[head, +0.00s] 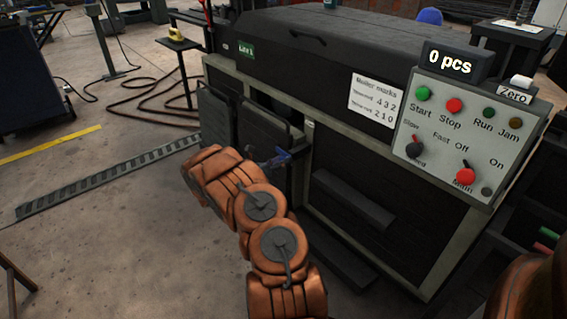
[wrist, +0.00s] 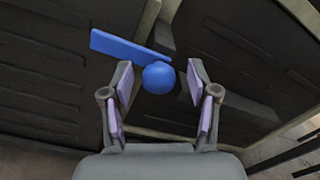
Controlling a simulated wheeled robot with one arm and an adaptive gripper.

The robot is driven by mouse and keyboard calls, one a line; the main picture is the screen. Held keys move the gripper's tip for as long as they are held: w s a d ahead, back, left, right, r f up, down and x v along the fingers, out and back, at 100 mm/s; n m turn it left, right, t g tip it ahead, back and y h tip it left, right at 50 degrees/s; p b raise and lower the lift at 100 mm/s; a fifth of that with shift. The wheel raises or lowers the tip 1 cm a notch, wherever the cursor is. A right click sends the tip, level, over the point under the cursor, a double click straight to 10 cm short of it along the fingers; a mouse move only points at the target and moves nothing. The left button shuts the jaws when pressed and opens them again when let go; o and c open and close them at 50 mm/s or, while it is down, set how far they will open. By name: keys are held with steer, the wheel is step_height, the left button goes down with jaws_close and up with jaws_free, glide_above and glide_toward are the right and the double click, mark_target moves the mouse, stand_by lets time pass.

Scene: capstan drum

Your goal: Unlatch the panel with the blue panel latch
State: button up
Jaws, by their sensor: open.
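The blue panel latch shows in the wrist view as a flat blue bar (wrist: 130,46) with a round blue knob (wrist: 158,77). The bar runs to the left of the knob and slopes slightly down to the right. My gripper (wrist: 160,75) is open, and the knob lies between its two fingertips. I cannot tell whether either finger touches it. In the head view the latch (head: 279,158) is a small blue piece just beyond the end of my arm, which hides part of it. The dark panel (head: 262,130) is behind it; the wrist view shows dark panel (wrist: 55,70) at the left.
A control box (head: 470,130) with buttons and switches stands at the right of the machine. A dark step-like bar (head: 352,198) juts from the machine's lower front. A floor grating (head: 110,178) lies at the left, with open floor in front.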

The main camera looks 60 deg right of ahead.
steer(key=shift+s+d, duration=0.1)
steer(key=shift+d, duration=0.25)
steer(key=shift+c, duration=0.3)
jaws_close()
